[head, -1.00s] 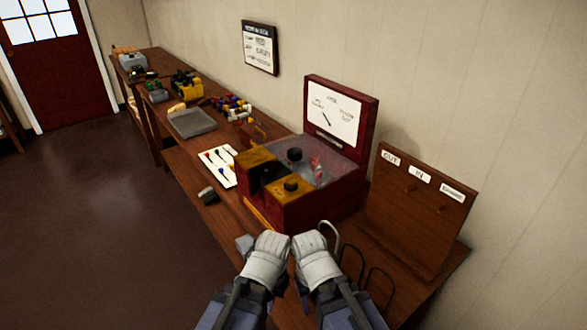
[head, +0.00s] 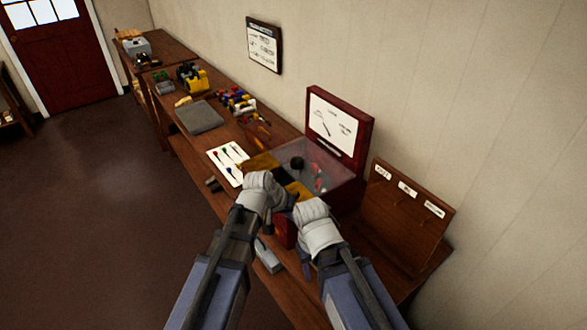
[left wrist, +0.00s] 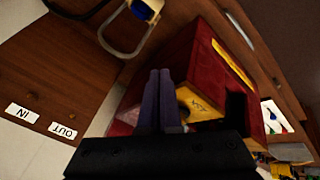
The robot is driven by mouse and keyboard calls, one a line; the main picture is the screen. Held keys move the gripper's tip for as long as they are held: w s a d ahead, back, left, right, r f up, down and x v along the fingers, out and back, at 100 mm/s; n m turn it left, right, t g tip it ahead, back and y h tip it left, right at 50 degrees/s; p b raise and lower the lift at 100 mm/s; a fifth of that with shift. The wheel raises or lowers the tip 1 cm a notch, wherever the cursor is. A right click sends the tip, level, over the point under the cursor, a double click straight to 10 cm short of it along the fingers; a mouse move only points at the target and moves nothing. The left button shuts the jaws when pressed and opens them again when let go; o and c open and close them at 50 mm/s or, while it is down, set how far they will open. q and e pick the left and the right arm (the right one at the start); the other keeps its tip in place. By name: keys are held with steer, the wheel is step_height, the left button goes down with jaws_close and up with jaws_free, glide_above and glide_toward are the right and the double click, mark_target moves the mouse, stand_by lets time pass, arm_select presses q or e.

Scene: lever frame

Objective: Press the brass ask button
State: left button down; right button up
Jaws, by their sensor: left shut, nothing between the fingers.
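The red box (head: 350,190) stands on the bench with a clear cover, brass-coloured panels (head: 261,160) and a raised lid (head: 336,122). My left gripper (head: 268,190) hides part of its near side. In the left wrist view, the shut, empty fingers (left wrist: 160,74) are in front of the red box (left wrist: 208,62), beside a brass-coloured plate (left wrist: 198,104) with dark marks. I cannot make out the ask button for certain. My right gripper (head: 313,212) is at the box's near right; its fingers cannot be made out.
A wooden board (head: 408,215) with OUT and IN labels stands right of the box. A white card (head: 228,165) with coloured pieces and a grey tray (head: 199,117) lie further along the bench.

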mark_target(293, 192)
arm_select(q)
steer(key=w+r+n+t+h+p, duration=0.2)
steer(key=w+r+p, duration=0.4)
steer(key=w+r, duration=0.3)
step_height(293, 192, up, 4)
steer(key=shift+w+a+t, duration=0.25)
steer(key=shift+w+t, duration=0.05)
steer(key=shift+t, duration=0.3)
arm_select(e)
step_height(293, 192, up, 9)
arm_select(q)
steer(key=shift+f, duration=0.1)
arm_select(e)
steer(key=shift+f, duration=0.1)
arm_select(q)
step_height(293, 192, down, 9)
steer(key=b, duration=0.8)
arm_select(e)
step_height(293, 192, down, 9)
arm_select(q)
steer(key=shift+b, duration=0.3)
steer(key=shift+f+b, duration=0.25)
steer(key=shift+b, duration=0.05)
arm_select(e)
steer(key=shift+f, duration=0.25)
